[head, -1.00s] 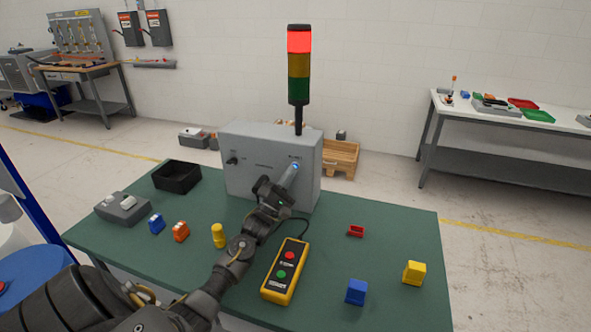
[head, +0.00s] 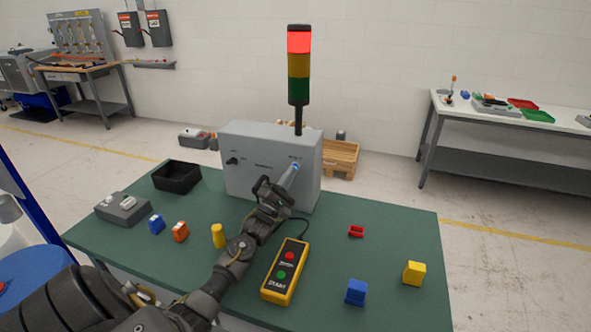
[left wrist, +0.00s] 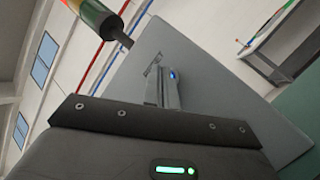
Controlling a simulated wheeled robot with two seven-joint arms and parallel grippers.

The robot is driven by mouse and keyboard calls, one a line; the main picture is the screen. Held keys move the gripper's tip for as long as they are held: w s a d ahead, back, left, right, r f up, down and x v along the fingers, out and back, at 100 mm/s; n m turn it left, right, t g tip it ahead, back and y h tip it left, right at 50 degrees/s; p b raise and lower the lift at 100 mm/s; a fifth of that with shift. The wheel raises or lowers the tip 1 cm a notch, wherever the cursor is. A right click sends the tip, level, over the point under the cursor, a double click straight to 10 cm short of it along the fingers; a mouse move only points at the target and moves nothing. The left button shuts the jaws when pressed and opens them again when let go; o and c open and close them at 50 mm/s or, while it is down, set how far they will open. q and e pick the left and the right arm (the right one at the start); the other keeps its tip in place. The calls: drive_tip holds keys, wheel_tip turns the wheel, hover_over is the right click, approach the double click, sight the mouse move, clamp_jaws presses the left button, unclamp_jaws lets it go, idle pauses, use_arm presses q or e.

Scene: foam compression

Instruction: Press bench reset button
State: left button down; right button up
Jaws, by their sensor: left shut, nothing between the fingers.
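The grey control box (head: 248,150) stands at the back of the green bench, with a knob (head: 232,160) on its left and the blue reset button (head: 295,167) on its right. My left gripper (head: 290,176) is shut and empty, its tips at or just in front of the blue button. The signal tower (head: 299,65) is lit red at the top. My right gripper is not in view.
On the green bench (head: 400,225) are a yellow pendant (head: 284,278) with red and green buttons, a black bin (head: 177,176), a grey two-button box (head: 122,209), a yellow cylinder (head: 218,236) and several small coloured blocks. The right part of the bench has free room.

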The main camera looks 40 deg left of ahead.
use_arm(q)
drive_tip(key=shift+w, duration=0.1)
idle(0.5)
drive_tip(key=shift+w+a, duration=0.15)
drive_tip(key=shift+w, duration=0.1)
drive_tip(key=shift+s, duration=0.4)
idle(0.3)
drive_tip(key=s+d+p, duration=0.2)
drive_tip(key=s+p, duration=0.2)
drive_tip(key=s, duration=0.1)
drive_tip(key=shift+s+d, duration=0.15)
drive_tip(key=shift+s, duration=0.2)
idle(0.8)
